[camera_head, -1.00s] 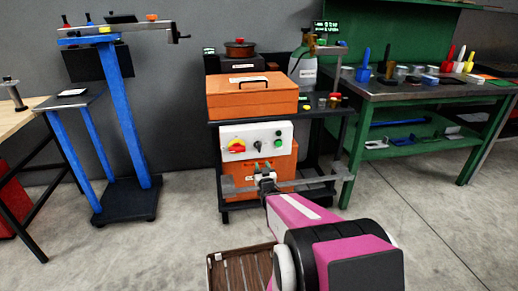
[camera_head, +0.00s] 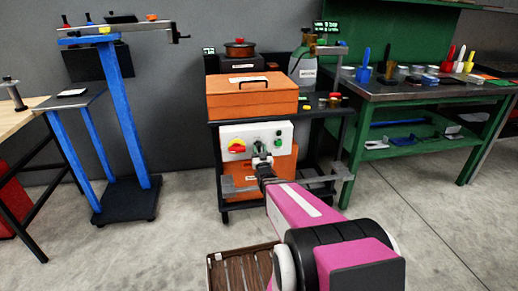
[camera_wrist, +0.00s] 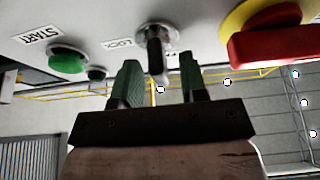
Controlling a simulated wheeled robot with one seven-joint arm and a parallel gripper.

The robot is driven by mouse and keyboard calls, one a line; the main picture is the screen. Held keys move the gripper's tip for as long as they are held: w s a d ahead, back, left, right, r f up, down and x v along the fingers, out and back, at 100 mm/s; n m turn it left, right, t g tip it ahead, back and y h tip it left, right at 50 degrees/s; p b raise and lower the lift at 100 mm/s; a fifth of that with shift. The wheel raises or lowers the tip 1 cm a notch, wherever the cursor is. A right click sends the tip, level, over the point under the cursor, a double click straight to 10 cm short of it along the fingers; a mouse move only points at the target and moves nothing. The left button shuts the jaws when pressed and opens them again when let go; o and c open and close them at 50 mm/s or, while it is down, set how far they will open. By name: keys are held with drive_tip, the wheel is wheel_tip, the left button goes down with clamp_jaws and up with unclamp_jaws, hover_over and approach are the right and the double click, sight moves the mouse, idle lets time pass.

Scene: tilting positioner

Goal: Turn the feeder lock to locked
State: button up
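The feeder lock is a dark knob (camera_wrist: 155,50) on a round metal base, set in a white control panel (camera_head: 290,128), next to a small label that seems to read LOCK. In the wrist view my gripper (camera_wrist: 158,75) is open, its two green-padded fingers on either side of the knob's outer end. I see gaps between the fingers and the knob, and cannot tell whether the knob is fully between the tips. In the head view my gripper (camera_head: 262,150) is in front of the panel and largely hides the knob.
A red and yellow switch (camera_wrist: 275,38) is beside the knob; it also shows in the head view (camera_head: 237,146). On the other side is a green START button (camera_wrist: 68,60). An orange case (camera_head: 250,98) stands above the panel. A grey bar (camera_head: 235,186) runs below it.

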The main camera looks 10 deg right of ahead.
drive_tip(key=shift+w+r, duration=0.25)
drive_tip(key=shift+w, duration=0.4)
clamp_jaws()
